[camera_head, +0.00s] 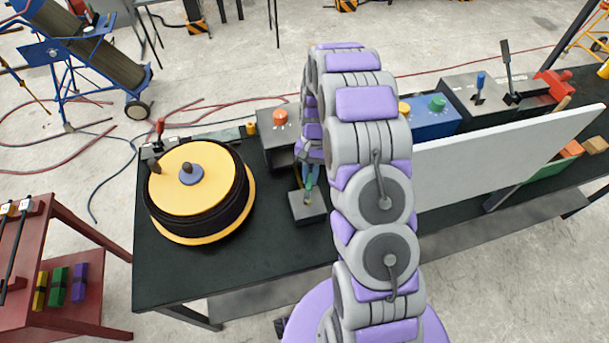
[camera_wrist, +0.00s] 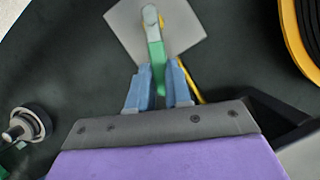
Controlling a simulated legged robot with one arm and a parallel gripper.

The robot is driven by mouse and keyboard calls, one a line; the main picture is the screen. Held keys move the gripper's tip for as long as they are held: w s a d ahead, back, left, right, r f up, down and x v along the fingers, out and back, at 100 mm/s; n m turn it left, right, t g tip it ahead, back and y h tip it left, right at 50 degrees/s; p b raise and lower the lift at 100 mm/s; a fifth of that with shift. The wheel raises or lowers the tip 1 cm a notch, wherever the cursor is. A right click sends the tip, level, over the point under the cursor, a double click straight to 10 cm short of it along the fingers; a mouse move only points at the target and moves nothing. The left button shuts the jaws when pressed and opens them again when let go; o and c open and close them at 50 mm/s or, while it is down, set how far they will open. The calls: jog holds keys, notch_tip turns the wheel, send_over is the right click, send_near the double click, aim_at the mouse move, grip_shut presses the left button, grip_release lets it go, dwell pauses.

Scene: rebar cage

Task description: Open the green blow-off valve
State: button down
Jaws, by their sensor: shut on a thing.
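The green blow-off valve has a green lever (camera_wrist: 155,52) on a light grey stem, rising from a grey square block (camera_wrist: 188,38) in the wrist view. The block also shows in the head view (camera_head: 308,208), on the black table just left of my arm. My gripper (camera_wrist: 157,72) has its blue fingers shut on the green lever, one on each side. In the head view my gripper (camera_head: 311,176) points down over the block, and my forearm partly hides it. A yellow strip shows behind the fingers. The lever's exact angle is hard to tell.
A large black reel with a yellow top (camera_head: 210,170) stands close to the left. A grey box with an orange knob (camera_head: 281,118) is behind the valve. A white panel (camera_head: 500,160) stands to the right. A red shelf (camera_head: 70,255) is at lower left.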

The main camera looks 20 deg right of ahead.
jog(key=shift+w+a+n, duration=0.15)
jog(key=shift+n, duration=0.35)
jog(key=shift+w+a+n+g+h+p, duration=0.15)
jog(key=shift+a+n+h+p, duration=0.15)
jog(key=shift+a+n+h, duration=0.5)
jog(key=shift+w+a+n+g+h+p, duration=0.15)
jog(key=shift+a+n+p, duration=0.2)
jog(key=shift+n, duration=0.85)
jog(key=shift+s, duration=0.1)
jog(key=c, duration=1)
grip_release()
jog(key=shift+c, duration=0.2)
